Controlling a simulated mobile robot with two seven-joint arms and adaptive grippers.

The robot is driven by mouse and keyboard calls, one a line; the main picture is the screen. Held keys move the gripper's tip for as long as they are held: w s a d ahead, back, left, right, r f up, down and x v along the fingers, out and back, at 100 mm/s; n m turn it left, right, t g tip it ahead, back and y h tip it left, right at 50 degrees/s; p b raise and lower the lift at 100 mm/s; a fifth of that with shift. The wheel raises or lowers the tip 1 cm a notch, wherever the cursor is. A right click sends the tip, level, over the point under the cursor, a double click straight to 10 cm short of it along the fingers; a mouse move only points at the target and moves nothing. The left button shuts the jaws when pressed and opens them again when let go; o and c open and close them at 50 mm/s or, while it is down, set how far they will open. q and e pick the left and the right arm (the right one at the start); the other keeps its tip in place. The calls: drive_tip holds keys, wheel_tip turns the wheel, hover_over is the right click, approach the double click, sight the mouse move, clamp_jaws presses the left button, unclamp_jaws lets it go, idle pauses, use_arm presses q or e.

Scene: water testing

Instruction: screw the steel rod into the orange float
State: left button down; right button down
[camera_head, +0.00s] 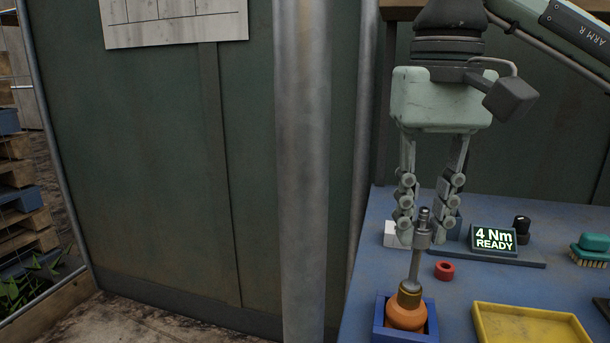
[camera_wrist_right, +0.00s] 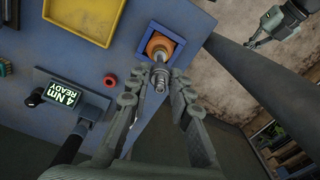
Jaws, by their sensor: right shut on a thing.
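The orange float (camera_head: 404,317) sits in a blue square holder (camera_head: 378,322) near the table's front. Float and holder also show in the wrist view (camera_wrist_right: 154,44). The steel rod (camera_head: 414,268) stands nearly upright, its lower end at the float's brass-coloured neck (camera_head: 410,293). How deep it sits in the neck is hidden. My right gripper (camera_head: 422,232) points down above the float and is shut on the upper part of the rod, with the rod's knobbed head between its fingers. My left gripper (camera_wrist_right: 256,38) shows only in the wrist view, at upper right, away from the rod; its opening is unclear.
A display reading "4 Nm READY" (camera_head: 494,238) stands behind the float to the right. A red ring (camera_head: 445,270) lies nearby. A yellow tray (camera_head: 478,318) is at the front right, with a brush (camera_head: 590,255) behind it. A post (camera_head: 302,170) rises left of the blue table.

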drive_tip(key=m, duration=0.5)
drive_tip(key=shift+m, duration=0.3)
drive_tip(key=c, duration=1.8)
unclamp_jaws()
drive_tip(key=shift+m, duration=0.6)
drive_tip(key=shift+c, duration=0.2)
drive_tip(key=shift+o, duration=0.7)
drive_tip(key=shift+r+p, duration=0.75)
drive_tip(key=shift+p, duration=0.15)
drive_tip(key=shift+r, duration=0.75)
